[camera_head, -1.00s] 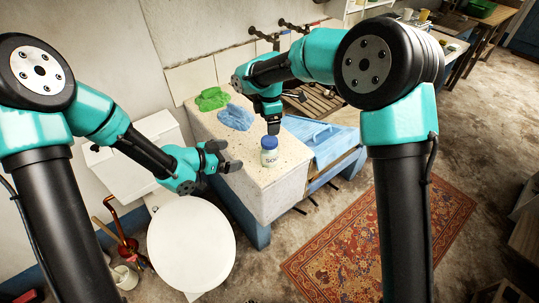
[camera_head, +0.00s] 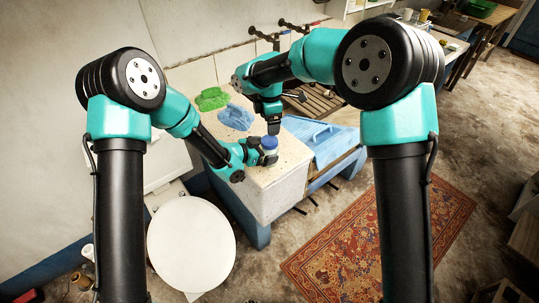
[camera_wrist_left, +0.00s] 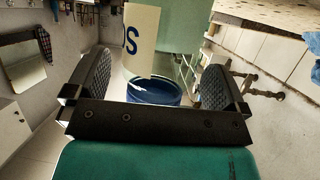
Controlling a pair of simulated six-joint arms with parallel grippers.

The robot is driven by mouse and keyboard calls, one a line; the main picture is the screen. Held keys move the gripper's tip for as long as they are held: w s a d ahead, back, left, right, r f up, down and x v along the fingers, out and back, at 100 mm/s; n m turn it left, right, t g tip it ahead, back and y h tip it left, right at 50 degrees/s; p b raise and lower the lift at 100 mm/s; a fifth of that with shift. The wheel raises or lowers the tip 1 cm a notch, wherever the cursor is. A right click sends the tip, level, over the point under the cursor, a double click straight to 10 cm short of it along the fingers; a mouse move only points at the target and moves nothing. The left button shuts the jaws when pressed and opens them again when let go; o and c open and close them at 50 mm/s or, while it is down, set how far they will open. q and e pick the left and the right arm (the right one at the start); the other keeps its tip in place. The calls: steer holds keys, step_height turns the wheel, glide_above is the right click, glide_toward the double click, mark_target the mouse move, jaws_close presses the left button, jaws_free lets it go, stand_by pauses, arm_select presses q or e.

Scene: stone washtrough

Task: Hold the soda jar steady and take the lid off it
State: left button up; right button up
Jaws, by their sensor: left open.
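The soda jar has a blue lid (camera_head: 270,142) and stands upright on the stone top of the trough (camera_head: 277,190). In the head view its body is mostly hidden by my left gripper (camera_head: 264,152). In the left wrist view the blue lid (camera_wrist_left: 153,91) and part of the jar's cream label (camera_wrist_left: 141,28) with blue letters show between the two spread fingers. The left gripper is open, with its fingers either side of the jar; I see no clear contact. My right gripper (camera_head: 273,126) points down just above the lid; its finger opening is too small to tell.
A green cloth (camera_head: 212,98) and a blue cloth (camera_head: 236,117) lie on the trough behind the jar. A white toilet lid (camera_head: 190,243) is at the front left. A patterned rug (camera_head: 375,240) covers the floor at the right.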

arm_select(q)
steer(key=shift+w+d+f, duration=0.25)
steer(key=shift+w+d, duration=0.1)
steer(key=shift+d, duration=0.2)
steer(key=shift+c, duration=0.4)
